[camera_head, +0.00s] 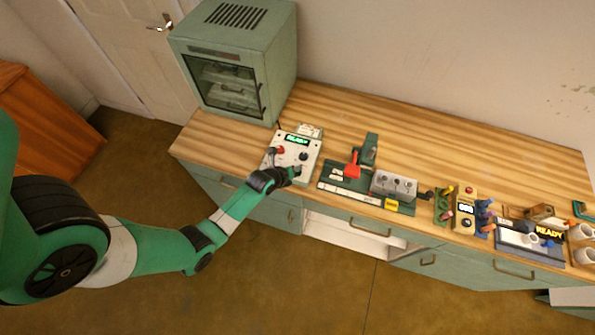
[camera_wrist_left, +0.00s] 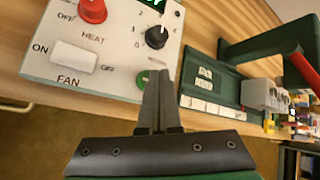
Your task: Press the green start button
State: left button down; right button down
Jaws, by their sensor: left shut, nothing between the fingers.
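The white control box (camera_head: 284,160) stands on the wooden counter, left of its middle, with a lit green display. A small green spot (camera_head: 297,169) shows at its lower right front, beside my left gripper (camera_head: 291,173); I cannot tell if they touch. In the left wrist view the box's panel (camera_wrist_left: 113,61) shows a red HEAT knob (camera_wrist_left: 92,10), a black dial (camera_wrist_left: 156,37) and a white FAN switch (camera_wrist_left: 73,57). My left gripper (camera_wrist_left: 160,75) is shut and empty, its fingers covering the panel's lower right. My right gripper is out of view.
A green oven cabinet (camera_head: 235,60) stands behind and left of the box. A green tool with a red lever (camera_head: 352,166) and a grey block with knobs (camera_head: 394,185) stand to the right. Several small items crowd the counter's right end. The counter's back strip is clear.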

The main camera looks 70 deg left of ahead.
pick_arm(q)
jog(key=shift+f+b, duration=0.4)
jog(key=shift+f+b, duration=0.45)
jog(key=shift+f, duration=0.1)
dwell(0.7)
jog(key=shift+r, duration=0.15)
jog(key=shift+r+p, duration=0.8)
jog(key=shift+p, duration=0.1)
notch_tip(320, 180, up, 5)
jog(key=p, duration=0.5)
jog(key=shift+r, duration=0.1)
